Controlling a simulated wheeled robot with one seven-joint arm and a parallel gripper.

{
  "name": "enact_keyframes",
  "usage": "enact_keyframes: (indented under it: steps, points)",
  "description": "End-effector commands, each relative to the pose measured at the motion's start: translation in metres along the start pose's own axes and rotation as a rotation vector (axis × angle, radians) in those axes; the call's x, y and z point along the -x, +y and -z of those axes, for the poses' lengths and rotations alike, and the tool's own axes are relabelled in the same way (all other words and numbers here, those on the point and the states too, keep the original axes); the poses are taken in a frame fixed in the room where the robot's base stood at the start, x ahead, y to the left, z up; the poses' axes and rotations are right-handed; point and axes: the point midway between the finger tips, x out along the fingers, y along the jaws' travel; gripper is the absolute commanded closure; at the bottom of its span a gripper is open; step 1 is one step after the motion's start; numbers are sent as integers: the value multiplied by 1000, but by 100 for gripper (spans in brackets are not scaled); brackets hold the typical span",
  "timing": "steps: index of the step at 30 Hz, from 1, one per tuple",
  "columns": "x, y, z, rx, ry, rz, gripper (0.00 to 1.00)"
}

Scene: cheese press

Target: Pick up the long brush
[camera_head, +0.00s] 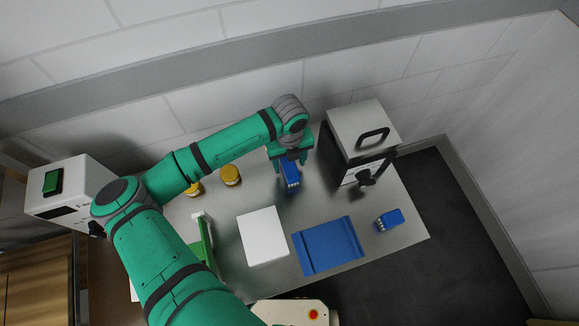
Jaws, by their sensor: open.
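A blue brush (290,176), longer than the other blue one in view, is at the back of the metal table, and its lower end has pale bristles. I take it to be the long brush. My gripper (289,158) is open, with its green fingers pointing down over the upper end of this brush. The gripper hides that end, and I cannot tell whether the fingers touch the brush. A shorter blue brush-like piece (389,219) with a pale edge lies near the table's right edge.
A white box-like machine with a dark front (362,130) stands right of my gripper. Yellow jars (231,175) stand to its left. A white block (262,236), a blue tray (328,246) and a green-and-white piece (206,240) lie nearer the front of the table (412,234).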

Motion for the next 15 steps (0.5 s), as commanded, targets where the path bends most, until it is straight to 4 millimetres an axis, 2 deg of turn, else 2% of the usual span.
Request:
enact_keyframes:
  steps: [3,10,15]
  points:
    - [-13,1,0,3,1,0,44]
    - [-15,1,0,2,-1,0,44]
    - [-14,1,0,2,0,0,84]
